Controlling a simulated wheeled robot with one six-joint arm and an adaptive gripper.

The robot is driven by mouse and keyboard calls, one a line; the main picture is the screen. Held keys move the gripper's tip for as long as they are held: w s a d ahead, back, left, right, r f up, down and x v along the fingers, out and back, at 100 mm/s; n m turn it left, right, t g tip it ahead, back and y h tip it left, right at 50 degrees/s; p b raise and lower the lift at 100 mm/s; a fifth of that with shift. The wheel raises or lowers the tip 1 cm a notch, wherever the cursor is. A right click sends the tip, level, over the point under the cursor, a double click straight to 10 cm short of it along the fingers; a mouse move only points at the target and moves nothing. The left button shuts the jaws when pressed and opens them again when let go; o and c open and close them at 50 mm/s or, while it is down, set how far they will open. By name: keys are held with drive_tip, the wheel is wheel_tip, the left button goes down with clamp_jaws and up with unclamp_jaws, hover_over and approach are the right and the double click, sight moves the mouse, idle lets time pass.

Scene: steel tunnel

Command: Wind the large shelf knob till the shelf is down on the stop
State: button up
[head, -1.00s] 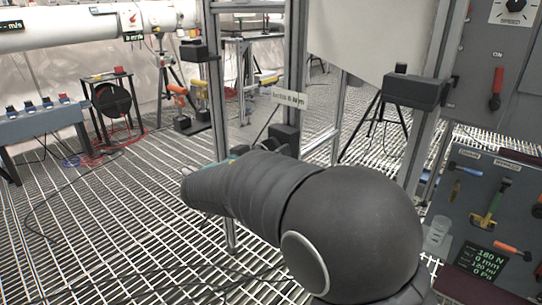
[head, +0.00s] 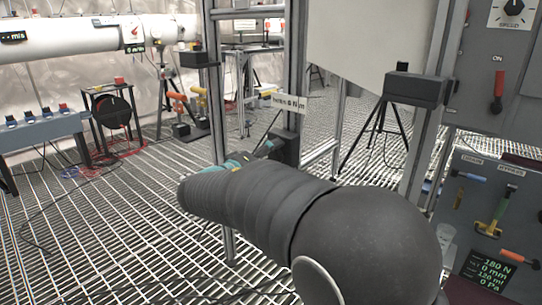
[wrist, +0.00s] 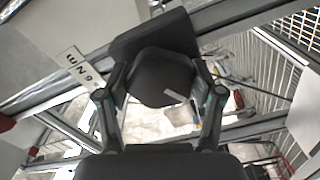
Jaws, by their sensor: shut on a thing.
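In the wrist view my gripper (wrist: 161,82) has one finger on each side of a dark, rounded knob (wrist: 158,66) and is shut on it. A pale mark shows on the knob's lower right. The knob sits in front of a dark block (wrist: 150,34). In the head view my gripper (head: 235,162) shows only as a teal part beyond my arm, close to a black block (head: 287,147) on an upright rail. My arm hides the knob there. I cannot clearly make out the shelf or its stop.
A small white label plate (head: 289,103) is fixed near the block. Metal uprights (head: 297,60) and a black box (head: 415,88) stand close to my arm. A tool panel (head: 490,205) is at the right. A black tripod (head: 378,120) stands behind. The grated floor at left is largely open.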

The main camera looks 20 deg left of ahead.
drive_tip(key=n+p, duration=0.1)
drive_tip(key=n, duration=0.2)
drive_tip(key=shift+r+n, duration=0.15)
drive_tip(key=shift+n, duration=0.25)
drive_tip(key=n+p, duration=0.2)
drive_tip(key=n, duration=0.1)
drive_tip(key=shift+n+p, duration=0.3)
drive_tip(key=n+p, duration=0.2)
drive_tip(key=n, duration=0.1)
drive_tip(key=shift+n+p, duration=0.3)
drive_tip(key=shift+p, duration=0.1)
drive_tip(key=n+p, duration=0.4)
drive_tip(key=shift+r+n, duration=0.1)
drive_tip(key=shift+n, duration=0.2)
drive_tip(key=n+p, duration=0.2)
drive_tip(key=shift+n, duration=0.3)
drive_tip(key=n, duration=0.2)
drive_tip(key=shift+f+n+p, duration=0.2)
drive_tip(key=shift+n+p, duration=0.2)
drive_tip(key=n, duration=0.3)
drive_tip(key=shift+f+n, duration=0.1)
drive_tip(key=shift+n, duration=2)
